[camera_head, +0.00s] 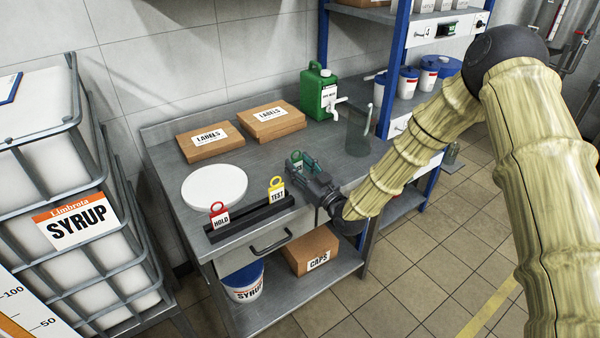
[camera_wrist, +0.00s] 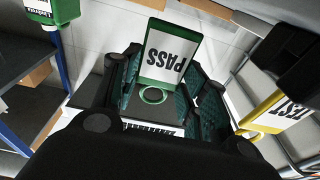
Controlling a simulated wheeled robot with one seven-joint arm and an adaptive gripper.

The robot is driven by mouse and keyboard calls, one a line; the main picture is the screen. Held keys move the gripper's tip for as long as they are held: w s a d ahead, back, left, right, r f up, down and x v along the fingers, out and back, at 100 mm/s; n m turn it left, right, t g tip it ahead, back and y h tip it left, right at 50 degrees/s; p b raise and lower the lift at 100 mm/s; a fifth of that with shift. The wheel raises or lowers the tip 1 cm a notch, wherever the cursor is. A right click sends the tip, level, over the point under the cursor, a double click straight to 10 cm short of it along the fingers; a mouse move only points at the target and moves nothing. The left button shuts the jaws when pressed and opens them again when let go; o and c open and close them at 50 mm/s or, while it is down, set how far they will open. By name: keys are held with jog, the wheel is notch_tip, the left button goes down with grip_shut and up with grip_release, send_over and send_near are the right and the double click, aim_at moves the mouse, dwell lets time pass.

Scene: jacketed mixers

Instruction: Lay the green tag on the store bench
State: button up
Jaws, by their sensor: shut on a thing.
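My gripper (camera_head: 304,166) is over the front right part of the steel bench (camera_head: 325,150), to the right of the tag rack. In the wrist view its fingers (camera_wrist: 168,88) are closed around the green tag (camera_wrist: 170,55), a green-framed white card reading PASS with a green ring (camera_wrist: 156,95). The card appears upside down in that view. In the head view the fingers mostly hide the tag. I cannot tell whether the tag touches the bench.
A black rack (camera_head: 250,218) at the bench's front edge holds a red HOLD tag (camera_head: 219,215) and a yellow TEST tag (camera_head: 277,189). A white disc (camera_head: 214,187), two cartons (camera_head: 210,140), a green jug (camera_head: 318,92) and a clear beaker (camera_head: 358,130) stand behind. Bare steel lies between.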

jog(key=shift+f+p, duration=0.35)
jog(key=shift+f, duration=1)
jog(key=shift+f, duration=0.2)
jog(key=o, duration=0.5)
jog(key=shift+o, duration=0.2)
jog(key=shift+r, duration=0.1)
jog(key=shift+r, duration=0.15)
jog(key=shift+s+d+f, duration=0.2)
jog(key=shift+s+d, duration=0.05)
jog(key=b+v, duration=0.2)
jog(key=v, duration=0.9)
jog(key=shift+s+b, duration=0.15)
jog(key=shift+b, duration=0.25)
